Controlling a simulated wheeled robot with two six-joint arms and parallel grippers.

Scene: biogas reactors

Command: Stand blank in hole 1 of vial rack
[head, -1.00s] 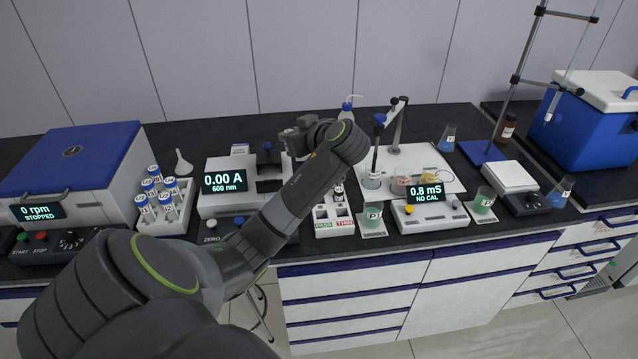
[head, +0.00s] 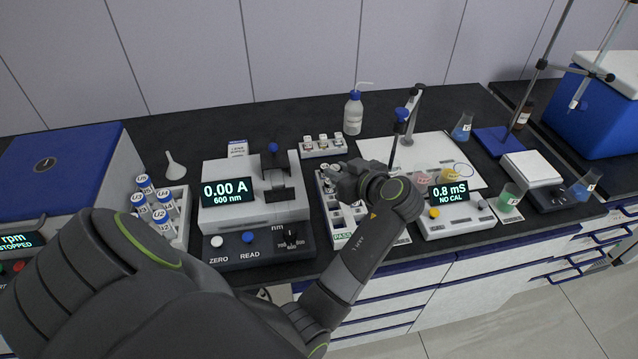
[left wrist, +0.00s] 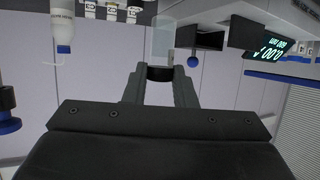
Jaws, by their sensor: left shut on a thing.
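My left gripper (head: 338,184) is above a white rack (head: 342,238) with square openings and a green PASS label at its front. In the left wrist view, which is upside down, the gripper (left wrist: 160,76) is shut on the black cap of a clear vial, the blank (left wrist: 162,40). The vial's body points down toward the bench. I cannot make out the vial in the head view. A small white rack (head: 323,153) with several capped vials stands behind. I cannot tell which rack holds hole 1. My right gripper is not in view.
A photometer (head: 215,190) reading 0.00 A stands left of the white rack. A conductivity meter (head: 450,216) stands on the right. A wash bottle (head: 353,112) stands at the back. A rack of blue-capped tubes (head: 180,228) is farther left.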

